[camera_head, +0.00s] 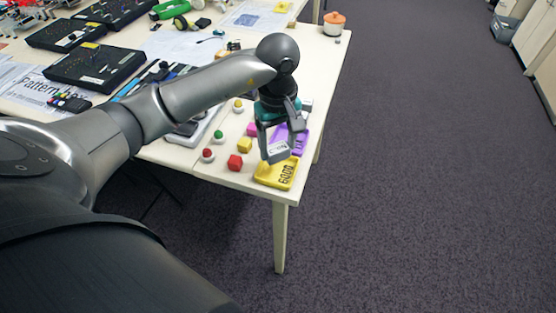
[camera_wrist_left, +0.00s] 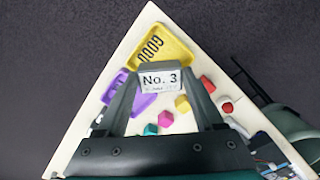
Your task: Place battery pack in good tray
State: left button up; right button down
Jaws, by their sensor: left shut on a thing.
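My left gripper (camera_head: 275,150) is shut on the battery pack (camera_head: 278,151), a grey block with a white label. In the left wrist view the pack (camera_wrist_left: 160,79) sits between the fingertips of the gripper (camera_wrist_left: 158,84), its label reading "No. 3". The good tray (camera_head: 270,178) is yellow with "GOOD" on it, at the table's near right corner. In the wrist view the good tray (camera_wrist_left: 177,47) lies just beyond the pack, which overlaps its near edge in the picture. The pack appears above the table; the exact height is unclear. My right gripper is out of view.
A purple tray (camera_head: 301,142) lies beside the good tray, partly hidden by the gripper. A red cube (camera_head: 235,162), a yellow cube (camera_head: 245,145) and several small pieces stand left of it. Black boards (camera_head: 95,66) and papers cover the table's left. An orange pot (camera_head: 334,23) stands far back.

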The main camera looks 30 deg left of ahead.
aim_at(278, 159)
pick_arm(q)
notch_tip(278, 159, down, 2)
jog(key=shift+f, duration=1.9)
jog(key=shift+f, duration=0.1)
jog(key=o, duration=0.9)
jog(key=shift+f+b, duration=0.1)
jog(key=shift+b, duration=0.25)
jog(key=shift+o, duration=1.2)
jog(key=shift+w+r+p, duration=0.1)
jog(key=shift+r+p, duration=0.2)
jog(key=shift+r, duration=0.15)
notch_tip(278, 159, up, 12)
jog(key=shift+f, duration=0.25)
